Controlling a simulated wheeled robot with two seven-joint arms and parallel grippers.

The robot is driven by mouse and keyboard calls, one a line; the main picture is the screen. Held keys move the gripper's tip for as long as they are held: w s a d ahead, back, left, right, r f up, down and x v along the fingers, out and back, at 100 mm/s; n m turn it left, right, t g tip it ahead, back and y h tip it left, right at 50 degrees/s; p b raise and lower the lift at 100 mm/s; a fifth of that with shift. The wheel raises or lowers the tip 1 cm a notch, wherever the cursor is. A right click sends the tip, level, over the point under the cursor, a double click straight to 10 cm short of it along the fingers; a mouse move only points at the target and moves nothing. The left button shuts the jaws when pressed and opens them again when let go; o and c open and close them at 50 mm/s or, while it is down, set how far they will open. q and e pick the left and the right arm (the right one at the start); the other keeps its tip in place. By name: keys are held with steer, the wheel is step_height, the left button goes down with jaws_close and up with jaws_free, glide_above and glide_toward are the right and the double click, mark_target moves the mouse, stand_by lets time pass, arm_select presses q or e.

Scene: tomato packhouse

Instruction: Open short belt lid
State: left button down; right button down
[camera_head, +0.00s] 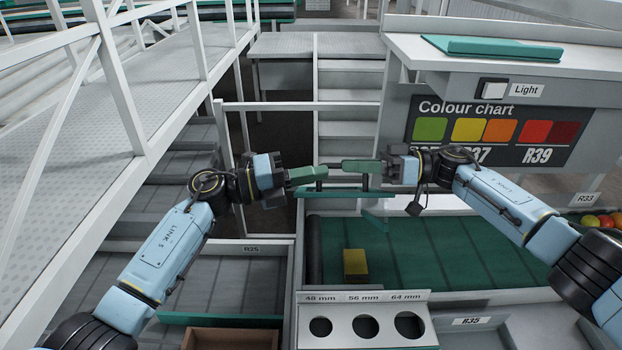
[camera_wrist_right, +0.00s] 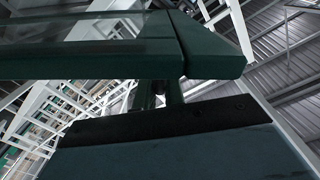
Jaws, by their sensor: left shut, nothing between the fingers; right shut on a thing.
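The short belt (camera_head: 430,250) is a dark green conveyor at the lower right, with a yellow block (camera_head: 355,263) on it. A green lid edge (camera_head: 345,194) crosses above its far left corner, carrying a dark handle on two short posts. A short slanted green strip (camera_head: 376,221) lies below it; how far the lid is raised is unclear. My right gripper (camera_head: 345,166) is shut on the handle. My left gripper (camera_head: 318,173) is shut and empty, close beside the handle's left end. In the right wrist view, a dark green frame with a see-through pane (camera_wrist_right: 80,30) fills the top.
A sizing panel (camera_head: 342,302) with round holes stands in front of the belt. A colour chart (camera_head: 495,128) hangs under the bench behind it. A brown box (camera_head: 230,338) is at the lower front. Steps (camera_head: 347,130) and a white railing (camera_head: 125,85) lie behind and left.

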arm_select(q)
steer(key=shift+w+a+r+t, duration=0.2)
steer(key=shift+w+r+t, duration=0.1)
steer(key=shift+w+r, duration=0.1)
arm_select(e)
steer(key=shift+s+a+f+g, duration=0.2)
steer(key=shift+s+f+g, duration=0.2)
steer(key=shift+f, duration=0.05)
steer(key=c, duration=1.8)
jaws_free()
steer(key=shift+c, duration=0.2)
arm_select(q)
steer(key=shift+s+d, duration=0.1)
steer(key=shift+d, duration=0.05)
arm_select(e)
steer(key=o, duration=0.4)
steer(key=shift+d, duration=0.15)
steer(key=shift+c, duration=0.2)
steer(key=shift+w+d, duration=0.1)
